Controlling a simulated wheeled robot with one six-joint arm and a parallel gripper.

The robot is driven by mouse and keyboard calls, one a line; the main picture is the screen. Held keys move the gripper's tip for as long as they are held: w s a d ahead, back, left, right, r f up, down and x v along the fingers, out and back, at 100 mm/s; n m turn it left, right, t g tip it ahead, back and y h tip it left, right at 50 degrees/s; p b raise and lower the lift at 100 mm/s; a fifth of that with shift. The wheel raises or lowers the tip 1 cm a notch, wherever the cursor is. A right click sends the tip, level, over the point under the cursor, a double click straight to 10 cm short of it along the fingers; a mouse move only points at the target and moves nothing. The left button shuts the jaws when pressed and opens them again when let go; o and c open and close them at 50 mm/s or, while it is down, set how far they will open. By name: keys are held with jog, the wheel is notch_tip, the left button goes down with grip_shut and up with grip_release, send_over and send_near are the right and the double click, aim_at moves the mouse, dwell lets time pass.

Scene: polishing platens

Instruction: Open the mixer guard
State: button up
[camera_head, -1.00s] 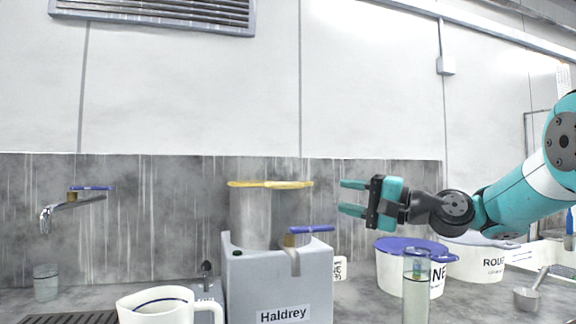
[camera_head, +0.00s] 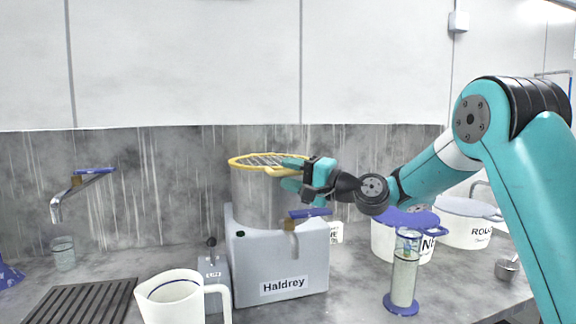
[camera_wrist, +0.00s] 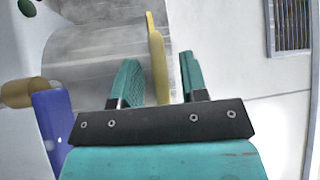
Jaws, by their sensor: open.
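The mixer guard (camera_head: 250,160) is a yellow-rimmed wire grid lying flat over the top of a grey metal drum (camera_head: 255,195) on the grey Haldrey machine (camera_head: 250,265). A yellow tab on its rim points right. My gripper (camera_head: 285,172) is at the right side of the guard, around that tab, with its fingers apart. In the wrist view the yellow guard rim (camera_wrist: 156,60) runs between the two teal fingers, my gripper (camera_wrist: 160,80) being open. The left finger is close to the rim; I cannot tell whether it touches.
A blue-handled tap (camera_head: 305,213) is on the machine's front right, below my gripper. A lever box (camera_head: 212,270), a white jug (camera_head: 175,300), a glass cylinder (camera_head: 403,275) and lidded tubs (camera_head: 400,235) stand around. The wall is behind.

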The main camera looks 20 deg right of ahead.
jog(key=shift+w+a+r, duration=0.1)
jog(key=shift+w+a, duration=0.3)
grip_shut()
